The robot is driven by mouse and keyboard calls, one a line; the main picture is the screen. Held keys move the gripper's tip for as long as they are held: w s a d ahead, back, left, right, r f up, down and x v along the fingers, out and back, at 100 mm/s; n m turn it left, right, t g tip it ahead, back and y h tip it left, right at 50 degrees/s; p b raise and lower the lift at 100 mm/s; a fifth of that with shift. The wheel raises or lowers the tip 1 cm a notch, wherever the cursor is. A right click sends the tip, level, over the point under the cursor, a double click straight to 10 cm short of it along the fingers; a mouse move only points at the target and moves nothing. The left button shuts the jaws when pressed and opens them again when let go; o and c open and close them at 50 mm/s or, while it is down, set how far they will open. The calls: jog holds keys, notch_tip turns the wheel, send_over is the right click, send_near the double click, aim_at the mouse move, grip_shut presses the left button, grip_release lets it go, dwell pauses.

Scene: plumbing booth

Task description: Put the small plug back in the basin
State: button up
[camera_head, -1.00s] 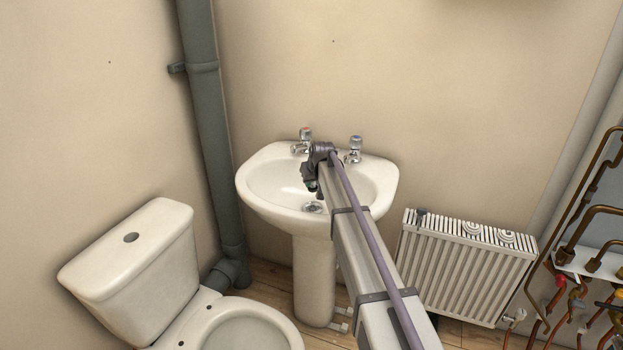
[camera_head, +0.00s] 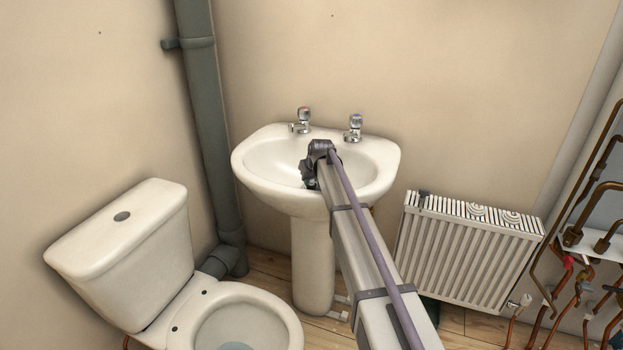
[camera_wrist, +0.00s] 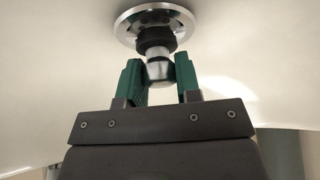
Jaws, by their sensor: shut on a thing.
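The white basin (camera_head: 262,160) stands on its pedestal under two taps. In the wrist view, my gripper (camera_wrist: 160,74) has its green fingers shut around the pale knob of the small plug (camera_wrist: 157,44). The plug's dark body lies against the shiny metal drain ring (camera_wrist: 126,28), overlapping its opening. I cannot tell how far into the hole it is seated. In the head view, my gripper (camera_head: 309,182) is low inside the basin, and my arm hides the plug and drain.
Two taps (camera_head: 301,121) rise at the basin's back edge. A toilet (camera_head: 125,240) stands left, beside a grey pipe (camera_head: 206,130). A radiator (camera_head: 465,250) and copper pipes (camera_head: 560,235) are on the right. The basin's left bowl is clear.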

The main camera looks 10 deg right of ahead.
jog(key=shift+f, duration=0.4)
jog(key=o, duration=1.1)
jog(key=shift+c, duration=0.2)
jog(key=shift+r, duration=0.1)
jog(key=p+v, duration=0.9)
jog(key=v, duration=0.1)
jog(key=shift+s+r, duration=0.2)
jog(key=shift+r, duration=0.15)
